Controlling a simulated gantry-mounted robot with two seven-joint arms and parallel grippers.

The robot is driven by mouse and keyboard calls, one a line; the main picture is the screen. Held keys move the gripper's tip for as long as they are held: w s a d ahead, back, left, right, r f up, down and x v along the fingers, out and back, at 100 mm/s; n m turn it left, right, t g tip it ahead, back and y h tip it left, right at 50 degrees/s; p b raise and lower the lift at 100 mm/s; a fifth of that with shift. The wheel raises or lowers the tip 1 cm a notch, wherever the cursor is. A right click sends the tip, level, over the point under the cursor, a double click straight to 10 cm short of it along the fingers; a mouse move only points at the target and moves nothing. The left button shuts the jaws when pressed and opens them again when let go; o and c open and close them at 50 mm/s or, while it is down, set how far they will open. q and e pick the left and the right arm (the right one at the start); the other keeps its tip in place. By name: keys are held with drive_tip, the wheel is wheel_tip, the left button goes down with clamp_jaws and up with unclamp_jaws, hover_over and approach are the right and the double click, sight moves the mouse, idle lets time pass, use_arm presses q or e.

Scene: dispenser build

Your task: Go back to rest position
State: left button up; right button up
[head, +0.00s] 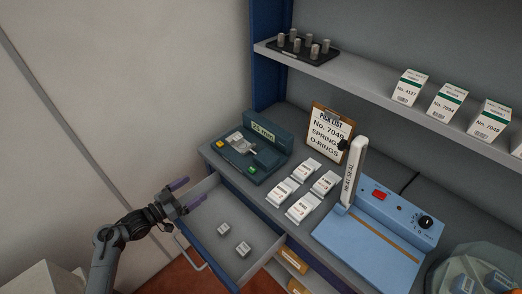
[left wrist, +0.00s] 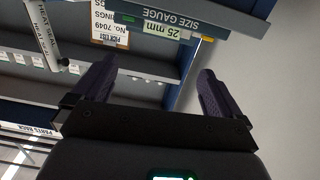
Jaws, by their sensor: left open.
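My left gripper (head: 181,196) is open and empty over the left edge of the open drawer (head: 262,240), its fingers pointing right. In the left wrist view the left gripper (left wrist: 155,88) shows two dark purple fingers wide apart with nothing between them. The wrist view is upside down and takes in the size gauge (left wrist: 190,25) marked 25 mm and part of the pick list (left wrist: 110,25). My right gripper is in neither view.
Two small grey blocks (head: 224,229) lie in the drawer. The bench holds the green size gauge (head: 252,150), several white packets (head: 304,207), the pick list board (head: 331,130) and a blue heat sealer (head: 380,235). A shelf (head: 370,90) carries boxes and a black peg tray (head: 303,50).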

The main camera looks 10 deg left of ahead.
use_arm(q)
drive_tip(key=w+d+r+b, duration=0.1)
drive_tip(key=w+d+b, duration=0.1)
drive_tip(key=w+b, duration=0.2)
drive_tip(key=w+d+r+b, duration=0.1)
drive_tip(key=w+d+b, duration=0.2)
drive_tip(key=w, duration=0.4)
drive_tip(key=shift+d+m+t+b, duration=0.25)
drive_tip(key=shift+m+t+b, duration=0.05)
drive_tip(key=shift+b, duration=0.25)
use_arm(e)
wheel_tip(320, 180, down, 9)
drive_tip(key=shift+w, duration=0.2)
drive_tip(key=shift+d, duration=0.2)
